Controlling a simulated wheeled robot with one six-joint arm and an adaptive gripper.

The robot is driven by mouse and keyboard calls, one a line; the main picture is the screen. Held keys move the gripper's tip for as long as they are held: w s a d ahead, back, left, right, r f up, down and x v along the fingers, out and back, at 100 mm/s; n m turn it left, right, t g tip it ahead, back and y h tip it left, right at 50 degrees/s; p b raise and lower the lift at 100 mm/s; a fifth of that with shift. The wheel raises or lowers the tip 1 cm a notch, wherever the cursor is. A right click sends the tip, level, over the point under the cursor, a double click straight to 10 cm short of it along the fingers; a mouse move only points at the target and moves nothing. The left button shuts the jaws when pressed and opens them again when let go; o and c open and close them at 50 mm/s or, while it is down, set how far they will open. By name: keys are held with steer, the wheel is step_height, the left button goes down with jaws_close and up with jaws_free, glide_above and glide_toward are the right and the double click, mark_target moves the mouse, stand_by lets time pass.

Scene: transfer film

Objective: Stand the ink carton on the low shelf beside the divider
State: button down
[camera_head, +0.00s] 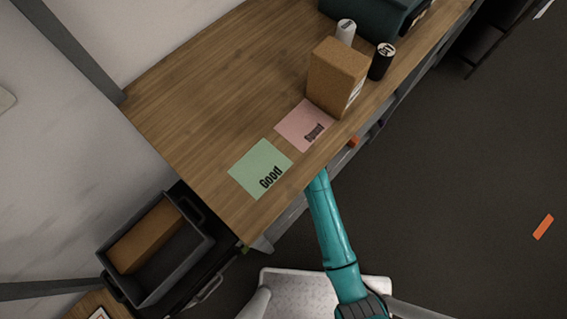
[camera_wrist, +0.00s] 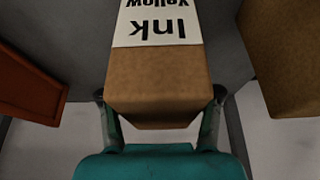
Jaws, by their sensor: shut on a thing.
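The ink carton (camera_wrist: 158,78) is a brown cardboard box with a white label. The label reads "Ink Yellow" upside down in the wrist view. My gripper (camera_wrist: 160,112) is shut on it, with one finger on each side. A rust-orange panel (camera_wrist: 28,85), perhaps the divider, stands apart at the left of the carton. A grey surface (camera_wrist: 72,40), perhaps part of the low shelf, lies around and beyond the carton. In the head view the gripper and carton are hidden under the bench edge; whether the carton touches the shelf cannot be told.
Another cardboard box (camera_wrist: 285,60) stands right of the held carton, with a gap. On the wooden bench (camera_head: 190,100) are a large carton (camera_head: 335,78), a black container (camera_head: 381,62), a white container (camera_head: 345,32) and green (camera_head: 258,165) and pink (camera_head: 300,125) sheets. A grey bin (camera_head: 178,278) sits lower left.

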steer(key=shift+c, duration=1)
jaws_free()
steer(key=shift+r, duration=0.1)
steer(key=s+d+r, duration=0.1)
steer(key=s+d, duration=0.6)
steer(key=d, duration=0.3)
steer(key=shift+s, duration=0.35)
